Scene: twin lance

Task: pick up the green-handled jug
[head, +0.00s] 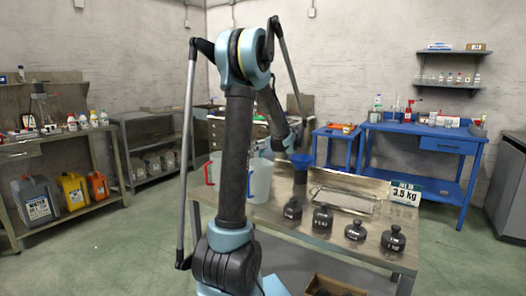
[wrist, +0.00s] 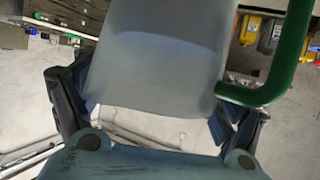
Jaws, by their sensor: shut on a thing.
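The green-handled jug (wrist: 160,55) fills the middle of the wrist view, a pale translucent body with a thick green handle (wrist: 290,60) on the right. My gripper (wrist: 150,112) is shut on its body, one finger on each side. A second jug with a red handle (head: 208,173) shows left of my arm.
The metal table (head: 275,225) also holds a blue funnel (head: 301,161) on a dark stand, several black weights (head: 323,219), a shallow tray (head: 345,199) and a "3.5 kg" sign (head: 405,194). An open box (head: 335,287) sits low in front. Green floor is clear at left.

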